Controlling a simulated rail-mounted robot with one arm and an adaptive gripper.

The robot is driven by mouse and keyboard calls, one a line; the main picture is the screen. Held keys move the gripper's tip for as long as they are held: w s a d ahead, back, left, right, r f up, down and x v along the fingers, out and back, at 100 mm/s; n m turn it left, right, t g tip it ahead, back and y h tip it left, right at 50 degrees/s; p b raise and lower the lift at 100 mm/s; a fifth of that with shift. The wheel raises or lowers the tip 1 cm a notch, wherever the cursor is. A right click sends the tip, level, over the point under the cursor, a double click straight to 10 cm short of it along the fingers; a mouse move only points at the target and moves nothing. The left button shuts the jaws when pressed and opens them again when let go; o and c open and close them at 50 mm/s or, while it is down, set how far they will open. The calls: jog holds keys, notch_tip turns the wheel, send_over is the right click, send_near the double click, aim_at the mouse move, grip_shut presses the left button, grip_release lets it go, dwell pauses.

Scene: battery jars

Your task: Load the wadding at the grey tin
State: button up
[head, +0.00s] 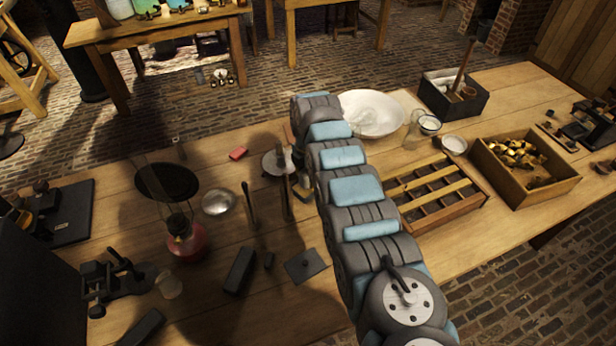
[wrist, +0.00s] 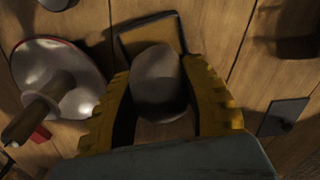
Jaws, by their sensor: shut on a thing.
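My gripper (wrist: 160,110) shows in the wrist view with its yellow ribbed fingers on either side of a grey rounded lump (wrist: 158,78). It is shut on this lump, which may be the wadding; its material is hard to tell in the dim light. Just beyond the lump is a dark-rimmed rectangular shape (wrist: 148,22), partly hidden by it. I cannot tell whether this is the grey tin or whether the lump touches it. In the head view my arm hides most of the gripper and the spot beneath it.
A pale disc with a wooden handle (wrist: 62,78) lies left of my gripper, a dark plate with a knob (wrist: 284,116) right. The head view shows a red lamp (head: 186,238), a white basin (head: 372,114), a divided wooden tray (head: 440,214) and a dark box (head: 436,104).

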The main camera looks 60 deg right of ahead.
jog(key=shift+f, duration=0.65)
dwell(2.0)
jog(key=shift+r+p, duration=3.45)
jog(key=shift+r, duration=0.2)
jog(key=shift+f, duration=0.1)
